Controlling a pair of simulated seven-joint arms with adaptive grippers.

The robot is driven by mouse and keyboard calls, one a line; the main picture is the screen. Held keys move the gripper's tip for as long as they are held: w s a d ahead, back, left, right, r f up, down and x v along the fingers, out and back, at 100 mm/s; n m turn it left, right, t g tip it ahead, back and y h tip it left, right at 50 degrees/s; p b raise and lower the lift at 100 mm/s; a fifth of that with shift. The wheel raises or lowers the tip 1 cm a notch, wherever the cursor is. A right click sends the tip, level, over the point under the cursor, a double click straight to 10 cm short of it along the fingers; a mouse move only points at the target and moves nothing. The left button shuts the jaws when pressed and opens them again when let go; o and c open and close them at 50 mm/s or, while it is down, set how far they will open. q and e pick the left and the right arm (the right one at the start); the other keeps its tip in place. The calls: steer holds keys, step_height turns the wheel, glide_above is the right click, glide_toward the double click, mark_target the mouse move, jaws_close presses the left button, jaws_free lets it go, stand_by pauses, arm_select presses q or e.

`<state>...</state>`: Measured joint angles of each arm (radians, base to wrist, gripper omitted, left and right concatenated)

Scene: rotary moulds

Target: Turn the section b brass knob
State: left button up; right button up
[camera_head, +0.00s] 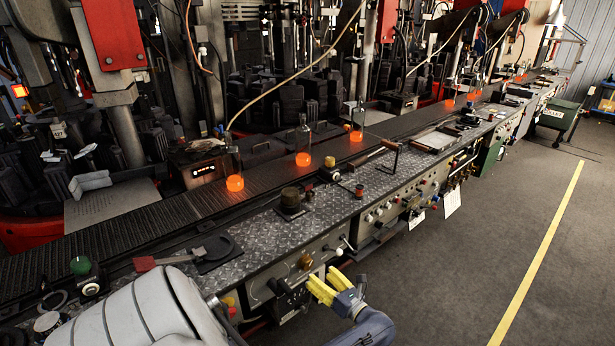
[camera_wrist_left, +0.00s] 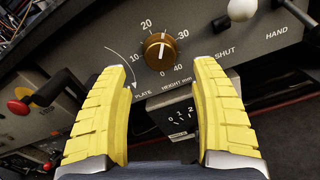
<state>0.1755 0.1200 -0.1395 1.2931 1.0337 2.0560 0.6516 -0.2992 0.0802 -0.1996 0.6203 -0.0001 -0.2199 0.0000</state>
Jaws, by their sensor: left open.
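The brass knob (camera_head: 305,262) is on the grey front panel of the long machine bench. In the left wrist view the brass knob (camera_wrist_left: 159,51) has a white pointer line and sits inside a printed scale with 20, 30, 40 and 0. My left gripper (camera_head: 325,287) has yellow fingers and is just in front of the panel, below and to the right of the knob. In the left wrist view my left gripper (camera_wrist_left: 162,85) is open, with the knob beyond and above the gap between its fingertips, apparently untouched. My right gripper is not in view.
A white ball-ended lever (camera_wrist_left: 241,10) sticks out right of the knob. A black box with small numbers (camera_wrist_left: 180,118) is below it. A red knob (camera_wrist_left: 18,107) is at the left. Glowing bottles (camera_head: 303,158) stand on the conveyor behind. The floor (camera_head: 450,270) to the right is clear.

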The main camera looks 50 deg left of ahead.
mark_target(309, 266)
arm_select(q)
steer(key=a, duration=0.7)
steer(key=shift+a, duration=0.2)
steer(key=shift+o, duration=0.2)
steer(key=c, duration=1.4)
steer(key=shift+o, duration=0.2)
steer(key=shift+m, duration=0.3)
steer(key=m, duration=0.3)
steer(key=shift+m, duration=2.5)
